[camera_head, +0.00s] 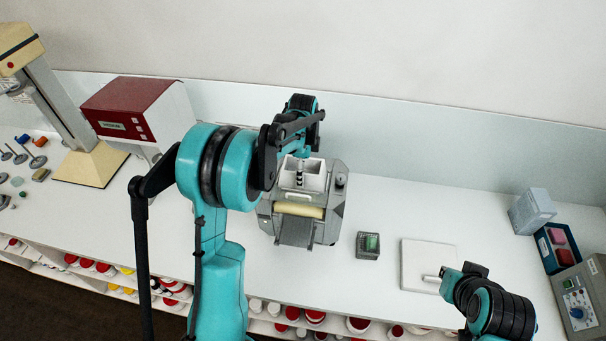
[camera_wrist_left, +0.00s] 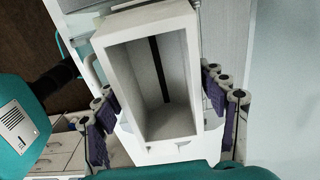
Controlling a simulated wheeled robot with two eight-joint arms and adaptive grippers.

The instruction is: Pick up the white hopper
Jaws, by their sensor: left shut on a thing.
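The white hopper (camera_head: 314,184) is an open-topped box at the top of the grey mill (camera_head: 335,208) in the head view. In the left wrist view the hopper (camera_wrist_left: 166,88) fills the middle; its inside looks empty, with a dark slot in one wall. My left gripper (camera_head: 302,157) points down at the hopper, and its purple-padded fingers (camera_wrist_left: 163,115) are on opposite sides of it, shut on it. I cannot tell whether the hopper rests on the mill or is just above it. My right gripper (camera_head: 432,279) is at the lower right, small and seen from the side.
A pale roller (camera_head: 299,210) lies across the mill's front. A small dark box with a green top (camera_head: 368,244) and a white board (camera_head: 425,257) are to the right. A red-and-white machine (camera_head: 140,108) stands left, and a blue tray (camera_head: 553,264) far right. The bench between is clear.

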